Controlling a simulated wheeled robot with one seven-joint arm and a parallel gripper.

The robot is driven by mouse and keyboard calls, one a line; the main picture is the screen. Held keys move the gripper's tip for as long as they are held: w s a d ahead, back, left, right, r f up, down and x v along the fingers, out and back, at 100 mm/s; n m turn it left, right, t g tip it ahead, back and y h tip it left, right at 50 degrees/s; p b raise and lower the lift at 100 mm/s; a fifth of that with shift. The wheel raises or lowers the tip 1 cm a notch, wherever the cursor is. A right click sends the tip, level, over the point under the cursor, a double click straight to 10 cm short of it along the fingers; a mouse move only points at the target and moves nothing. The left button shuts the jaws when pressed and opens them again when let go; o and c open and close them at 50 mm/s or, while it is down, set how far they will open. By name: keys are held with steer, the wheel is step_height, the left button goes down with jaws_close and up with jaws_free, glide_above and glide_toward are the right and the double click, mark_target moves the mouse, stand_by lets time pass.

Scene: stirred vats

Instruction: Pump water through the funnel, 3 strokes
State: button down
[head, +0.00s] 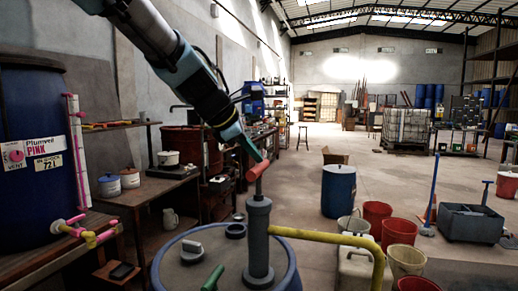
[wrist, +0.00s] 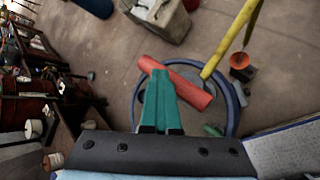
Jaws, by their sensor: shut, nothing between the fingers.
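A hand pump with a grey barrel (head: 259,240) stands upright on a blue drum (head: 165,268). Its red crossbar handle (head: 257,171) sits at the top of a short visible rod. A yellow spout (head: 325,237) runs right from the pump and bends down out of the head view. In the wrist view the red handle (wrist: 178,84) lies across the fingertips, and an orange funnel (wrist: 241,62) is by the yellow spout's end (wrist: 208,70). My gripper (head: 258,156) is shut and empty just above the handle; its teal fingers (wrist: 158,75) overlap the handle. Contact cannot be told.
A grey cap (head: 192,246) and a green-handled item (head: 213,278) are on the drum lid. Red buckets (head: 399,233) and a blue barrel (head: 338,190) stand to the right. A large blue vat (head: 35,190) and wooden benches (head: 150,190) line the left. Open floor lies beyond.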

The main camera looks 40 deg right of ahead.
mark_target(255, 168)
steer(key=shift+f+b, duration=1.4)
steer(key=shift+f, duration=0.5)
stand_by(1.2)
steer(key=shift+r, duration=0.1)
steer(key=shift+r+p, duration=3.55)
steer(key=shift+p, duration=0.1)
steer(key=shift+r, duration=0.1)
step_height(255, 168, up, 6)
steer(key=p, duration=0.6)
